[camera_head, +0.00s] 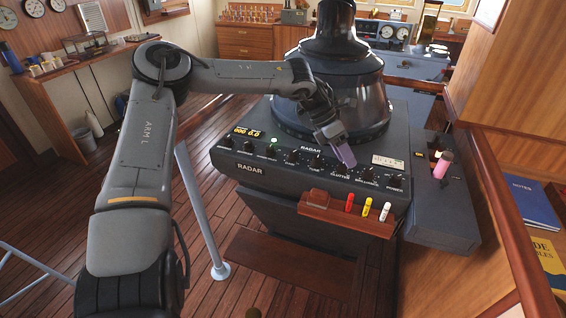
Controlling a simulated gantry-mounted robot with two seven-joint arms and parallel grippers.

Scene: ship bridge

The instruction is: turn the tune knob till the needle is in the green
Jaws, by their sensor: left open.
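The radar console (252,168) has a row of black knobs along its sloping front panel. The tune knob (317,162) appears to be the one just left of the knob labelled clutter; its small label is hard to read. My left gripper (344,157), with purple fingers, is open and points down at the panel, a little right of the tune knob and over the clutter knob's place. I cannot tell whether it touches anything. A small pale meter (388,162) sits at the panel's right; its needle is too small to read. My right gripper is out of view.
The dark radar hood (345,85) rises right behind my left gripper. A wooden rack (325,207) with red, yellow and white markers is fixed below the panel. A pink-topped cylinder (442,165) stands on the side unit at right. A pale rail (203,215) stands in front left.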

